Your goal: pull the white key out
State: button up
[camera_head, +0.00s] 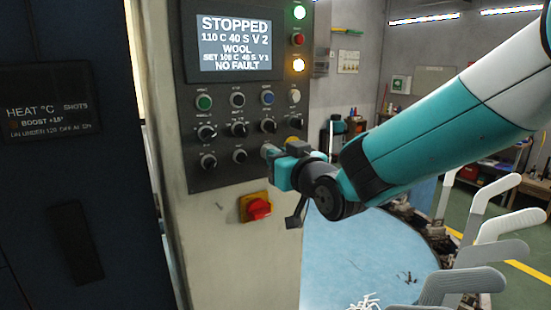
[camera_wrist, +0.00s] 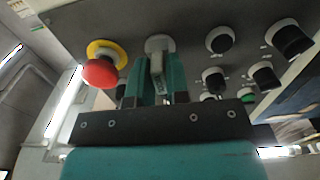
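The white key (camera_wrist: 157,68) shows in the wrist view as a pale grey-white upright piece in a round grey switch (camera_wrist: 160,43) on the panel. My gripper (camera_wrist: 160,72) has its two teal fingers one on each side of the key, close against it, and looks shut on it. The key still stands at the switch. In the head view my gripper (camera_head: 271,153) is at the lower right of the control panel (camera_head: 222,174), and the key is hidden there by my gripper and wrist.
A red mushroom button (camera_wrist: 101,72) on a yellow collar sits just left of my fingers in the wrist view. Several black knobs (camera_wrist: 291,40) are to the right. A red rotary switch (camera_head: 259,208) is below the panel. The screen (camera_head: 234,43) reads STOPPED. White sock forms (camera_head: 495,229) stand at right.

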grip_shut()
jog(key=shift+s, duration=0.1)
jog(key=shift+b+v, duration=1.3)
jog(key=shift+v, duration=0.85)
